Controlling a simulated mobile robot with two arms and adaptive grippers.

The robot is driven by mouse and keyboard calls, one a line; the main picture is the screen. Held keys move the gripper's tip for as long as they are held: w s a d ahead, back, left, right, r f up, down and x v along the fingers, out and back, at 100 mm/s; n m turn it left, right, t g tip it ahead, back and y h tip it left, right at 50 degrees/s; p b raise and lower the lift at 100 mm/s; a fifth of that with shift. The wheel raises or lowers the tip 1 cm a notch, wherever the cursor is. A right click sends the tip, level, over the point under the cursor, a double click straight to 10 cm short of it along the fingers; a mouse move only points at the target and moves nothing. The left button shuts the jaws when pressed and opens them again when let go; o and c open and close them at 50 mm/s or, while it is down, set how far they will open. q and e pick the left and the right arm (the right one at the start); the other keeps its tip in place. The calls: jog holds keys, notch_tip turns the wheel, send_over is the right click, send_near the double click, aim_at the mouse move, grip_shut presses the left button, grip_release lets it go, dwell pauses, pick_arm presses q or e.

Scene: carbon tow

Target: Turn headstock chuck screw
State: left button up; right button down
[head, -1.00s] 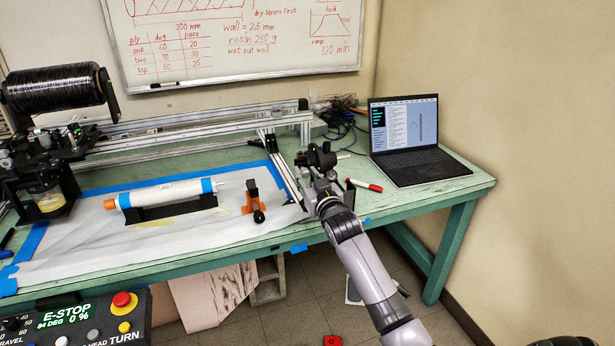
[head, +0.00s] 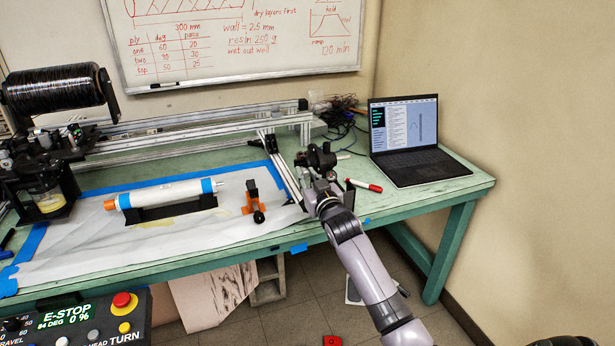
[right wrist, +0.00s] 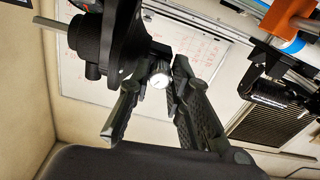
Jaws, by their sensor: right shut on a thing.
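The black headstock chuck (head: 318,157) stands at the right end of the aluminium winder frame. In the right wrist view the black round chuck (right wrist: 97,38) is close, at upper left. My right gripper (head: 322,182) is at the near side of the chuck. In the right wrist view my right gripper (right wrist: 160,96) has its fingers closed around a small pale round screw head (right wrist: 158,80) beside the chuck. How far the screw is turned cannot be told.
A white mandrel (head: 170,193) with blue bands lies on a black cradle. An orange bracket (head: 252,196) with a black knob stands nearby. A control panel (head: 95,322) is at lower left.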

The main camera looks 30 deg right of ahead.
jog(key=n+p, duration=0.2)
jog(key=n, duration=0.2)
jog(key=n+p, duration=0.1)
jog(key=n, duration=0.4)
jog(key=shift+p, duration=0.3)
jog(key=shift+f+n, duration=0.1)
jog(key=shift+n, duration=0.3)
jog(key=c, duration=1.7)
grip_release()
jog(key=v, duration=1.2)
